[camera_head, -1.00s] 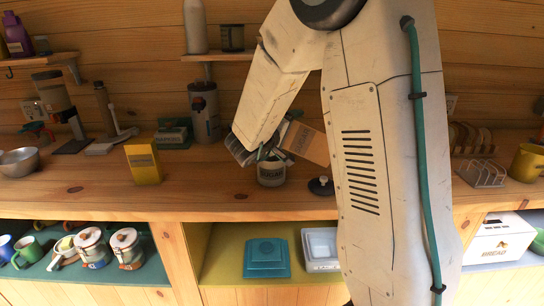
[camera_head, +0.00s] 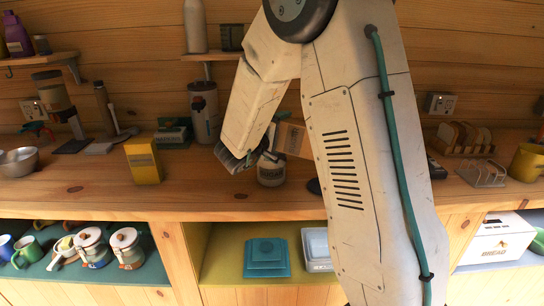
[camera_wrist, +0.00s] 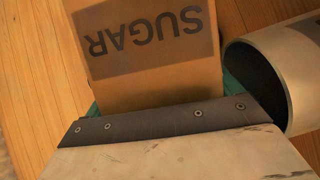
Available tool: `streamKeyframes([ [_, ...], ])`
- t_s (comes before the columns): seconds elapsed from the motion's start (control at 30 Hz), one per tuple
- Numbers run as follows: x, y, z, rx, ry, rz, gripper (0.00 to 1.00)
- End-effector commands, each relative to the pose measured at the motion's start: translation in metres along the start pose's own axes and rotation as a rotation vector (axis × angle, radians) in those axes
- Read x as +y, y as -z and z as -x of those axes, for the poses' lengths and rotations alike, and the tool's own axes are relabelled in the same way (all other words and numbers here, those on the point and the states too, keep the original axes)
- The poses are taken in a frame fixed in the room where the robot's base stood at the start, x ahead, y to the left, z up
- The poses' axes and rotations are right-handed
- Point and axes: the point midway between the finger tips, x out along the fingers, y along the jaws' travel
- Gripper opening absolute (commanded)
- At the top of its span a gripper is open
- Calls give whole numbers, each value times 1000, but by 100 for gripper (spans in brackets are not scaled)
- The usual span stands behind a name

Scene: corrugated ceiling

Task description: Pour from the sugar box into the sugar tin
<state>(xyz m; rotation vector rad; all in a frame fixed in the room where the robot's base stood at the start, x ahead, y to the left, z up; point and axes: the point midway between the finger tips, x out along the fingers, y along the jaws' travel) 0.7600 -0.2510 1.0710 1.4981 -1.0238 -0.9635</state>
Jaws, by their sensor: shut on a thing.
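The sugar box (camera_head: 292,138) is orange-tan and held by my gripper (camera_head: 269,139), just above and right of the sugar tin in the head view. My arm hides its right part. In the wrist view the box (camera_wrist: 150,55) fills the upper middle, its SUGAR label upside down, and teal finger edges show beside it. The cream sugar tin (camera_head: 271,174) stands upright on the counter. Its dark open mouth shows in the wrist view beside the tin wall (camera_wrist: 304,85), right of the box. I cannot see any sugar flowing.
A black lid (camera_head: 314,186) lies right of the tin, partly behind my arm. A yellow box (camera_head: 144,161) stands to the left on the counter (camera_head: 90,195). A tall canister (camera_head: 204,112) stands behind. The counter's front left is clear.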

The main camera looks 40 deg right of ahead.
Motion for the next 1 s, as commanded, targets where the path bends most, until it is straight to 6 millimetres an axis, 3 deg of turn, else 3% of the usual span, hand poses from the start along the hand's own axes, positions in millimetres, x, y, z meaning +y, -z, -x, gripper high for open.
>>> streamKeyframes([
  [1.0,8,13,5,0,-84,196,49],
])
